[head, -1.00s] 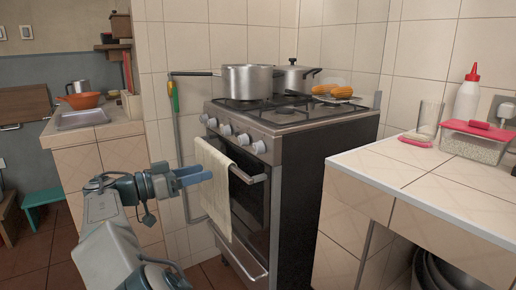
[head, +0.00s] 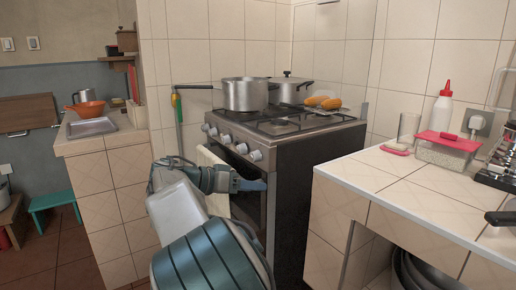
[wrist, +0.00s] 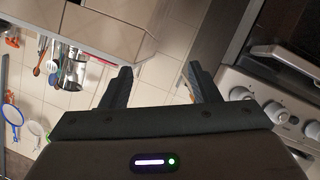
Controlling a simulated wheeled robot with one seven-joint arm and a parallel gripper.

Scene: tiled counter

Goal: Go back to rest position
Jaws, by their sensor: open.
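My gripper (wrist: 157,90) shows in the wrist view with its two dark fingers spread apart and nothing between them. In the head view my gripper (head: 252,185) is in front of the stove's oven door, partly hidden by my own arm. The stove (head: 290,165) stands at the centre, and its knobs (wrist: 262,105) show at the right of the wrist view, beside the fingers. I cannot tell whether the gripper touches the towel (head: 213,160) on the oven handle.
Two pots (head: 245,94) and corn cobs (head: 328,103) sit on the stove top. The tiled counter (head: 400,185) at right holds a bottle (head: 440,108) and a pink-lidded container (head: 447,150). A sink counter (head: 105,140) stands at left. Floor shows at lower left.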

